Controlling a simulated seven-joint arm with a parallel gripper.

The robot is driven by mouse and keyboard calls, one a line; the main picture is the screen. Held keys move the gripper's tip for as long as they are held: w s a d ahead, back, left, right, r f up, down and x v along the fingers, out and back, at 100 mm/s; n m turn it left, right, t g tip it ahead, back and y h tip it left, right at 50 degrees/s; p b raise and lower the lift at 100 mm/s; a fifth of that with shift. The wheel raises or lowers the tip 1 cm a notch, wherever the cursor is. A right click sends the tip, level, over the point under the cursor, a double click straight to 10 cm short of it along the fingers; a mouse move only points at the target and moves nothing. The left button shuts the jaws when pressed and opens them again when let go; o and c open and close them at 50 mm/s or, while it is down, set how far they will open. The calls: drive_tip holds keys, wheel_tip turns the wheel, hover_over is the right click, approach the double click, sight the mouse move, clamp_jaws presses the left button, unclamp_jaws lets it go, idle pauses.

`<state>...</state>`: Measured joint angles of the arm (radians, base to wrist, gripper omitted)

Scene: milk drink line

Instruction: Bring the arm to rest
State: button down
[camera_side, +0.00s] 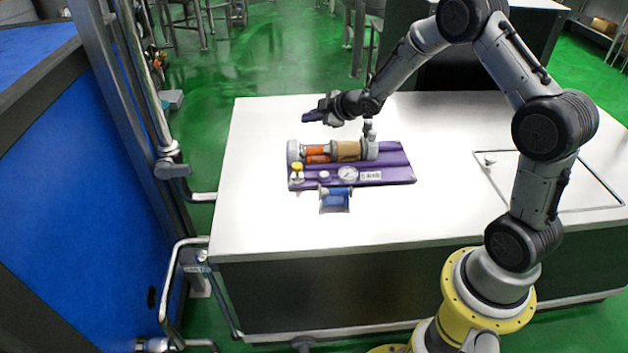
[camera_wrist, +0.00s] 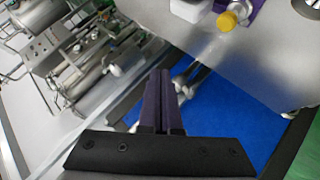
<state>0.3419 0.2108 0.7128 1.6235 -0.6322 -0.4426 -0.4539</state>
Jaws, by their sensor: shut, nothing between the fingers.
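My gripper (camera_side: 310,116) is above the white table, over the back left part of the purple fixture. Its purple fingers point to the left in the side view. In the wrist view my gripper (camera_wrist: 163,76) shows its two fingers closed together with nothing between them. My arm is raised and bent, reaching from the yellow base at the right. The gripper looks apart from the fixture below it.
A purple fixture (camera_side: 398,174) with orange and tan cylinders, a gauge (camera_side: 348,173) and a yellow cap (camera_side: 297,167) sits on the white table (camera_side: 270,228). The yellow cap also shows in the wrist view (camera_wrist: 227,21). A blue panel (camera_side: 75,185) and pipes stand left.

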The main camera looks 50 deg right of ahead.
drive_tip(key=s+a+r+t, duration=0.1)
drive_tip(key=a+r, duration=0.3)
drive_tip(key=r, duration=0.9)
drive_tip(key=s+a+r+m+h, duration=0.1)
drive_tip(key=s+a+r+m, duration=0.25)
drive_tip(key=s+r, duration=0.7)
drive_tip(key=s+a+m+g, duration=0.1)
drive_tip(key=s+a+m, duration=0.25)
drive_tip(key=s, duration=1.15)
drive_tip(key=s+a+f+m+g+y, duration=0.1)
drive_tip(key=s+a+f+m+g, duration=0.1)
drive_tip(key=s+f+g, duration=0.3)
drive_tip(key=s+f, duration=0.3)
drive_tip(key=s, duration=0.4)
drive_tip(key=shift+s+a+f+m+g, duration=0.15)
drive_tip(key=shift+a+f+m+g, duration=0.15)
drive_tip(key=shift+a, duration=0.05)
